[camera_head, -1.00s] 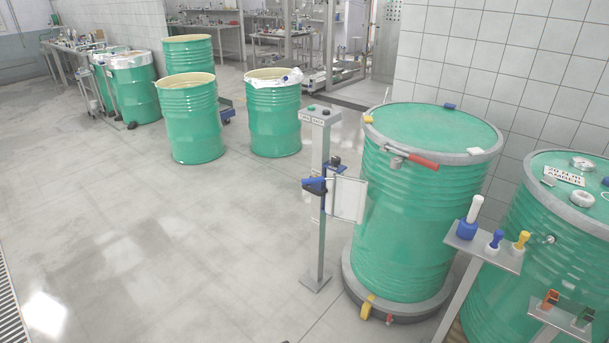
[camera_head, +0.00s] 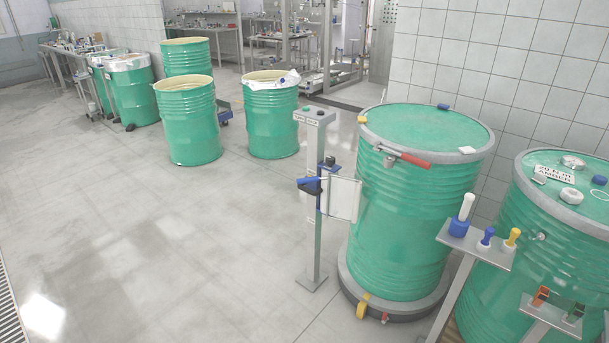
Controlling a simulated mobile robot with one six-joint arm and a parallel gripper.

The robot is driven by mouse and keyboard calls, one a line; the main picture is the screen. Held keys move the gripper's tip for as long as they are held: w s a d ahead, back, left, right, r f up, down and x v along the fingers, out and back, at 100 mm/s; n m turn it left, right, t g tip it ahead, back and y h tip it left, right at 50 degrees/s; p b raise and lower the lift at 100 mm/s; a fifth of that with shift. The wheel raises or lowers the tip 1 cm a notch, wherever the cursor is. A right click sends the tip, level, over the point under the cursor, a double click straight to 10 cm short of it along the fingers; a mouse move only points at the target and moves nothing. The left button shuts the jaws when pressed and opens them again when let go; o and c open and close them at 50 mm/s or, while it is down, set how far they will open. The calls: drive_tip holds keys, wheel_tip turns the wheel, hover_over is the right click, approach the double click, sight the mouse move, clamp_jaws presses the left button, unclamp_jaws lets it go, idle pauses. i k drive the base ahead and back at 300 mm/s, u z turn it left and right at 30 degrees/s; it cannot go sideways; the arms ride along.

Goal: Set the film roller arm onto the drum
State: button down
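A large closed green drum (camera_head: 405,225) stands upright at centre right on a round dark base (camera_head: 395,305). A grey ring with a red lever (camera_head: 415,161) runs around its lid. A slim grey post (camera_head: 316,235) stands just left of the drum. It carries a blue and black handle-like part (camera_head: 310,186) and a pale upright panel (camera_head: 341,199) beside the drum wall. These may be the film roller arm, but I cannot tell for sure. They appear apart from the drum lid. My gripper is not in view.
A second closed drum (camera_head: 500,265) stands at the right edge. A stand with a small shelf (camera_head: 470,246) of blue, white and yellow tools is in front of it. Open green drums (camera_head: 190,125) (camera_head: 271,125) stand farther back. The floor (camera_head: 170,250) at left is clear.

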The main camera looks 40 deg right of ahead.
sight(327, 201)
drive_tip(key=z, duration=0.05)
drive_tip(key=i, duration=1)
